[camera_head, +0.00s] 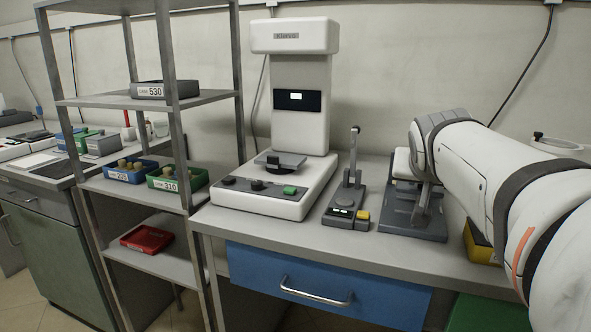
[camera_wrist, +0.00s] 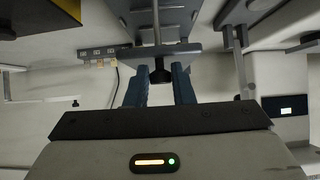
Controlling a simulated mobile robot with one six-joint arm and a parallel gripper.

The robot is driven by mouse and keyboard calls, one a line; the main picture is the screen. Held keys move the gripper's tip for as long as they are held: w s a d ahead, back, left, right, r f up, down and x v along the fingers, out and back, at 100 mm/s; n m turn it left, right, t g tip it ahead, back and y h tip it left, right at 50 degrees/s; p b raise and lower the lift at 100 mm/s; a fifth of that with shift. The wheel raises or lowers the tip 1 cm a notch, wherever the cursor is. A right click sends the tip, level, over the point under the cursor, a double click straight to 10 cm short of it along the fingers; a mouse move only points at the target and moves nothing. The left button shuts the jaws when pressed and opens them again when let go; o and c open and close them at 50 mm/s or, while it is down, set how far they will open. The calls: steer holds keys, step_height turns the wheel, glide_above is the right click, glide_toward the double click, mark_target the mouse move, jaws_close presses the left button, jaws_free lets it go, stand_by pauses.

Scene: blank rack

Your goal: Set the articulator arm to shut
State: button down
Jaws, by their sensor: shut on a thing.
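The articulator (camera_head: 415,220) stands on the bench at the right in the head view, a dark grey device with a flat base. My white arm reaches over it from the right and hides much of its upper part. In the wrist view my gripper (camera_wrist: 160,70) has its two blue-grey fingers on either side of the articulator arm (camera_wrist: 188,48), a grey plate with a dark knob and a thin rod. The gripper is shut on this arm. The finger contact is partly hidden, and the arm's exact angle cannot be told.
A small lever device (camera_head: 346,208) with an upright lever stands just left of the articulator. A white machine (camera_head: 300,120) stands further left, beside a metal rack (camera_head: 205,98) with bins. A yellow-and-black box (camera_head: 482,245) is partly behind my arm.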

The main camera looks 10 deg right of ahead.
steer(key=shift+s+f, duration=0.15)
steer(key=shift+f, duration=0.65)
steer(key=c, duration=1.3)
jaws_free()
step_height(320, 180, up, 11)
steer(key=p, duration=0.4)
steer(key=shift+a+r, duration=0.1)
steer(key=shift+a, duration=0.05)
